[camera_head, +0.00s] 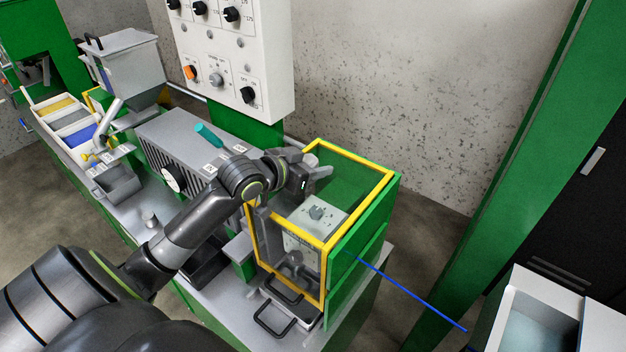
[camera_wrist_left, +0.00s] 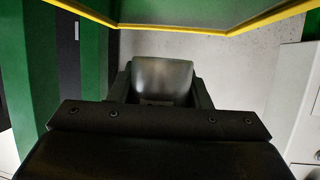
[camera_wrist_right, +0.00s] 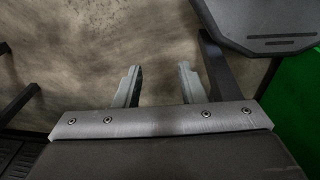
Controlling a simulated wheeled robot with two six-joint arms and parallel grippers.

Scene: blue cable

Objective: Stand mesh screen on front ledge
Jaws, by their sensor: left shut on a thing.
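I cannot pick out a mesh screen with certainty. My left gripper (camera_head: 312,178) is at the upper left edge of the yellow-edged guard box (camera_head: 357,222) on the green machine. In the left wrist view, a smooth grey thing (camera_wrist_left: 162,78) fills the space between its dark jaws; what it belongs to is hidden. Below the box, two black handles (camera_head: 272,321) stick out from flat trays at the machine's front. My right gripper (camera_wrist_right: 160,84) is open and empty above the bare floor; it is outside the head view.
A blue cable (camera_head: 415,295) sticks out right from the machine. A grey ribbed unit (camera_head: 180,140) with a teal-handled tool (camera_head: 208,134) stands left of the box. A white control panel (camera_head: 222,60) rises behind. A white bin (camera_head: 530,305) stands at the lower right.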

